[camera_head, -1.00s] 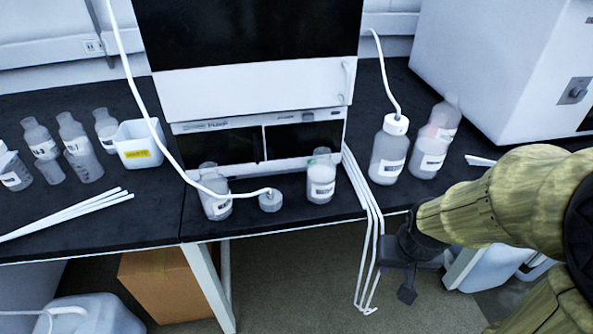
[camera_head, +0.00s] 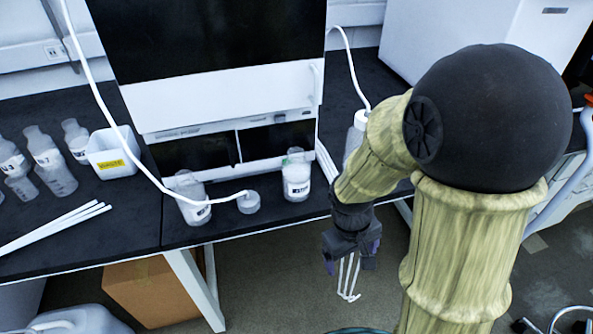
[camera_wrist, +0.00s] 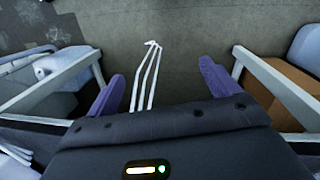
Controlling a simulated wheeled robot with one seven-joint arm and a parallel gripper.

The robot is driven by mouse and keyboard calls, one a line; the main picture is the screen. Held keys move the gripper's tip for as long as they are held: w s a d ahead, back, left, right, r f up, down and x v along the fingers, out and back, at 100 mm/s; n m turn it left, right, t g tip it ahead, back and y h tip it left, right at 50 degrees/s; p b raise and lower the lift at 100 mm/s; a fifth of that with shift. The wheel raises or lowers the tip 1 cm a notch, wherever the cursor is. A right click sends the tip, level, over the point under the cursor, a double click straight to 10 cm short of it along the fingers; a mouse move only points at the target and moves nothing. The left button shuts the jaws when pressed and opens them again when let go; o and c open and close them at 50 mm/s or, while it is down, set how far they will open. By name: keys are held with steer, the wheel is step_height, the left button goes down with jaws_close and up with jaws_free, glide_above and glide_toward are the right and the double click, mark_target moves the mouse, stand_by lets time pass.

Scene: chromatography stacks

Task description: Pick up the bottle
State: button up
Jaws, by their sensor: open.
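Several clear labelled bottles stand on the black bench in the head view; I cannot tell which one the task means. One bottle (camera_head: 296,180) stands at the front edge below the white instrument, and another bottle (camera_head: 188,203) stands to its left. More bottles (camera_head: 48,163) stand at the far left. A bottle with a tube (camera_head: 354,133) is mostly hidden behind my arm. My gripper (camera_head: 350,264) is open and empty, pointing down in front of the bench edge, to the right of and nearer than the front bottle. In the wrist view its purple fingers (camera_wrist: 160,85) are apart, with no bottle between them.
White tubes (camera_head: 350,278) hang off the bench by my gripper and show between its fingers in the wrist view (camera_wrist: 148,75). A capped jar (camera_head: 249,204) with a tube stands between the two front bottles. A cardboard box (camera_head: 152,290) sits under the bench.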

steer(key=a+n+g+h+p, duration=0.1)
steer(key=a+n+h+p, duration=0.1)
steer(key=n, duration=0.2)
steer(key=n+t+h+p, duration=0.7)
steer(key=n+t+p, duration=0.3)
steer(key=n+t, duration=0.7)
glide_toward(289, 181)
steer(key=s+a+n+g, duration=0.1)
steer(key=a+n+g, duration=0.1)
steer(key=shift+r, duration=0.45)
steer(key=x, duration=1.2)
steer(key=shift+r, duration=0.25)
steer(key=shift+d, duration=0.1)
